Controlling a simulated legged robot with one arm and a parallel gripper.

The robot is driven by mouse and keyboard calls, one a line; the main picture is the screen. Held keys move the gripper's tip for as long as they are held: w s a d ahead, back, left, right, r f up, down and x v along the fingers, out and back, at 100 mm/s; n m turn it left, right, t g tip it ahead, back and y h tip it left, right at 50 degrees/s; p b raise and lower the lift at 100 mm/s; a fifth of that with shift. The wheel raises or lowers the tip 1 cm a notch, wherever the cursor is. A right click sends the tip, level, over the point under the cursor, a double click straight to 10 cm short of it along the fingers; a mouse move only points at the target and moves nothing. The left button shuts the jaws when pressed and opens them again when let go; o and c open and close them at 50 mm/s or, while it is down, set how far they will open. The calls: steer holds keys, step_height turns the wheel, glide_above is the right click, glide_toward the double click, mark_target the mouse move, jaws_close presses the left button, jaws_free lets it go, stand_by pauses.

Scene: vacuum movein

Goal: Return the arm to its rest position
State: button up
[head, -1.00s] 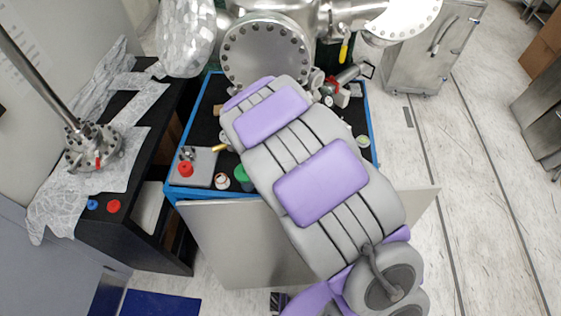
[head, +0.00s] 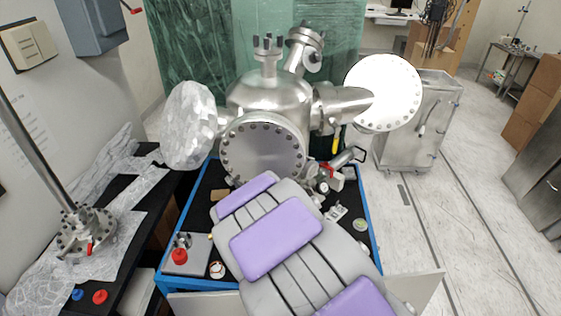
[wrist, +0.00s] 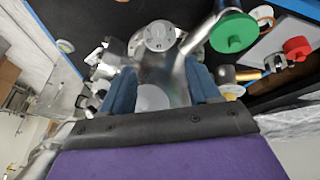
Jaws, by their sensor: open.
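My arm, grey with purple pads, reaches from the bottom of the head view over the cart toward the steel chamber (head: 264,150). My gripper is hidden behind the arm there. In the wrist view my gripper (wrist: 162,90) shows as two dark blue fingers set apart. The gripper is open. A shiny metal part with a round flange (wrist: 160,36) shows beyond and between the fingers. I cannot tell whether the fingers touch it.
The blue-framed cart (head: 172,262) carries small parts, including a red-capped piece (head: 180,256). A black bench (head: 140,225) with a foil-wrapped flange stands at left. A steel cabinet (head: 418,130) stands at right. The floor (head: 450,230) at right is largely clear.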

steer(key=shift+d, duration=0.1)
steer(key=s+d+r+m+g, duration=0.3)
steer(key=s+d+r, duration=0.8)
steer(key=s+d, duration=0.25)
steer(key=s+d+r+g, duration=0.2)
steer(key=s+r, duration=0.1)
steer(key=s, duration=0.6)
steer(key=s+d+r+g, duration=0.1)
steer(key=s+r+g, duration=0.1)
steer(key=s, duration=0.8)
steer(key=shift+d+r+m+y, duration=0.3)
steer(key=shift+d+r+m, duration=0.1)
steer(key=shift+r, duration=0.05)
steer(key=shift+w, duration=0.1)
